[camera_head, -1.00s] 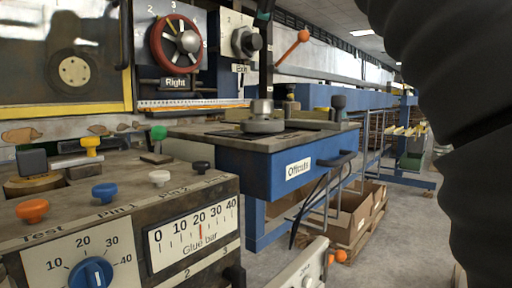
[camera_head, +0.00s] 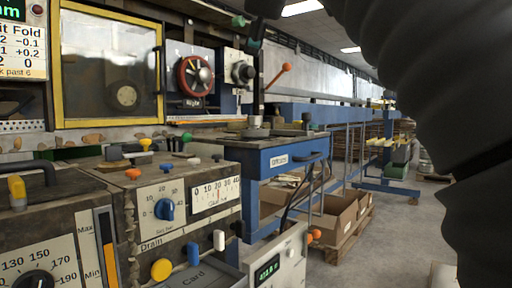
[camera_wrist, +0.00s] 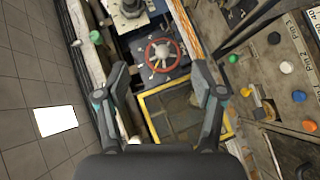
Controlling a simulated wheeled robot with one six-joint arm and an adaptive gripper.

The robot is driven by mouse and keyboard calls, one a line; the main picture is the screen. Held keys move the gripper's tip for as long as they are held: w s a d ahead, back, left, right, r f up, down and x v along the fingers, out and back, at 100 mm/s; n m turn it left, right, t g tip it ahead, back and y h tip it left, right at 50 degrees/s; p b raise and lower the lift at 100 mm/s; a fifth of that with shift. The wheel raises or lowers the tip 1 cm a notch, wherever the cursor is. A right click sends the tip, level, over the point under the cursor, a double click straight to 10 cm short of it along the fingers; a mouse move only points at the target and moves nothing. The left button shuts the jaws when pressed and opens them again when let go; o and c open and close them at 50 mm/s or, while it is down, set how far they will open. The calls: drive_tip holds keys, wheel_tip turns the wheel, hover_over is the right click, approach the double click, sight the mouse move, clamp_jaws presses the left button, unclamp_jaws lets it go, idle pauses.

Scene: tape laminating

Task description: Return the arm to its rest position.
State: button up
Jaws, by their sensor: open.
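My gripper (camera_wrist: 162,88) shows in the wrist view with its two fingers spread wide apart and nothing between them. Beyond the fingers the wrist view shows the red handwheel (camera_wrist: 162,53) and the yellow-framed window (camera_wrist: 180,112), apart from the fingers. In the head view my black arm covers the right side, and my gripper is out of that picture. The red handwheel (camera_head: 194,76) there sits on its panel right of the yellow-framed window (camera_head: 108,70).
A control box with a blue dial (camera_head: 164,209) and colored knobs stands at the front left. A blue bench with a drawer (camera_head: 285,159) is in the middle. Cardboard boxes (camera_head: 333,215) lie on a pallet. Grey floor (camera_head: 385,245) is open at the right.

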drive_tip(key=d+f+m+g+h, duration=0.1)
drive_tip(key=d+f+m+g, duration=0.3)
drive_tip(key=f, duration=1)
drive_tip(key=s+d+f+m+g, duration=0.1)
drive_tip(key=s+d+f+m, duration=0.2)
drive_tip(key=f, duration=1.2)
drive_tip(key=s+d+f+m+g, duration=0.2)
drive_tip(key=s+d+f+m, duration=0.2)
drive_tip(key=s+f, duration=0.4)
drive_tip(key=s+d+f+m+g+h, duration=0.1)
drive_tip(key=s+d+f+m, duration=0.3)
drive_tip(key=f, duration=1.7)
drive_tip(key=s+m+g, duration=0.1)
drive_tip(key=s, duration=0.1)
drive_tip(key=shift+s+d+f+m, duration=0.2)
drive_tip(key=shift+s+f+m, duration=0.1)
drive_tip(key=shift+f+m, duration=0.1)
drive_tip(key=shift+r, duration=0.1)
